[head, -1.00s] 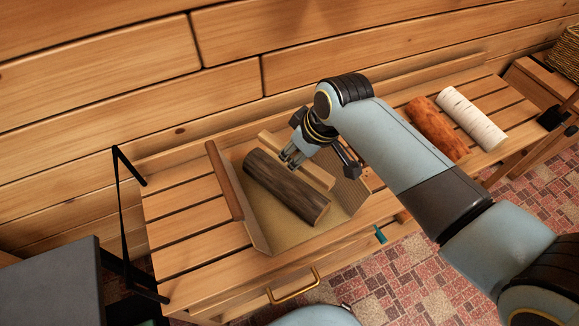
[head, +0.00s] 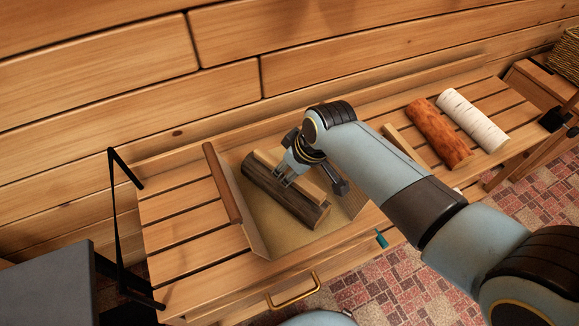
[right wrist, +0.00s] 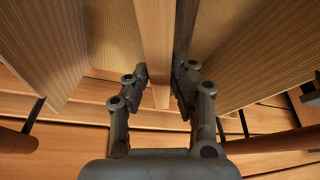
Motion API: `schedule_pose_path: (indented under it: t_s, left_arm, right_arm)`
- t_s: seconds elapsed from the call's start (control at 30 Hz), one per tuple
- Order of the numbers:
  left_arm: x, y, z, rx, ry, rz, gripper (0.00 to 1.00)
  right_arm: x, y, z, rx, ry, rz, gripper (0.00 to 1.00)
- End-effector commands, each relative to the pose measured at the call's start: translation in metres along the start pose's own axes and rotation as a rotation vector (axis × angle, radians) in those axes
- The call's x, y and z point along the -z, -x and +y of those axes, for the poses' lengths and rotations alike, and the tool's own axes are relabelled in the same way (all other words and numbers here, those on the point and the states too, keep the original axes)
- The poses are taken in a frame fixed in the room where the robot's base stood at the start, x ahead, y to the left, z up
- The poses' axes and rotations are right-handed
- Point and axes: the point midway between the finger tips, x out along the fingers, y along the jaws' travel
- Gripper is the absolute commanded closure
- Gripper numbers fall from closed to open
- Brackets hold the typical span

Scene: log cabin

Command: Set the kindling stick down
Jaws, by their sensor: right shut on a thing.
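The kindling stick (head: 311,189) is a long, pale, square-edged piece of wood. My right gripper (head: 283,181) is shut on it near its middle. In the right wrist view the stick (right wrist: 155,50) runs between the two fingers (right wrist: 160,76). In the head view the stick lies along the dark bark log (head: 262,187) and overlaps its upper side. I cannot tell whether they touch. The log rests in a tan log carrier (head: 288,237) with a wooden rod handle (head: 222,183). My left gripper is out of view.
The carrier stands on a slatted wooden bench (head: 180,237) against the log wall. A pale strip of wood (head: 403,146), a red-brown log (head: 438,133) and a white birch log (head: 472,119) lie to the right. Bare slats are free at the left.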

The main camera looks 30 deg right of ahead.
Motion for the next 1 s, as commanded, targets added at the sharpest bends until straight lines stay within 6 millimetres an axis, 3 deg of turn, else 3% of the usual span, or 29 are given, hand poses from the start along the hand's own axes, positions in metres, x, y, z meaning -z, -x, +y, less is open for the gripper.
schedule_pose_path:
  t_s: [0.13, 0.17, 0.3, 0.67, 0.77, 1.0]
  left_arm:
    - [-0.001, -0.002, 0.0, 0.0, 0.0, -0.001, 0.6]
    - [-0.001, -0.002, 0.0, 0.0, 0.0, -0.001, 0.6]
    - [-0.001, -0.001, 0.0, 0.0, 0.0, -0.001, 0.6]
    - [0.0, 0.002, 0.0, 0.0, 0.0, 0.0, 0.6]
    - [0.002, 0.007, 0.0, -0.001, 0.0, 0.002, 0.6]
    - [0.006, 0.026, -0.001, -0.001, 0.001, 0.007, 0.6]
  right_arm:
    - [-0.002, -0.004, 0.0, 0.0, 0.0, 0.001, 1.0]
    - [-0.001, -0.004, 0.0, 0.0, 0.0, 0.001, 0.73]
    - [-0.001, -0.003, 0.0, 0.0, 0.0, 0.0, 0.55]
    - [0.001, 0.003, 0.0, 0.0, 0.0, 0.001, 0.54]
    - [0.004, 0.017, 0.0, -0.001, 0.0, 0.001, 0.54]
    - [0.004, 0.075, 0.001, -0.002, 0.0, 0.002, 0.54]
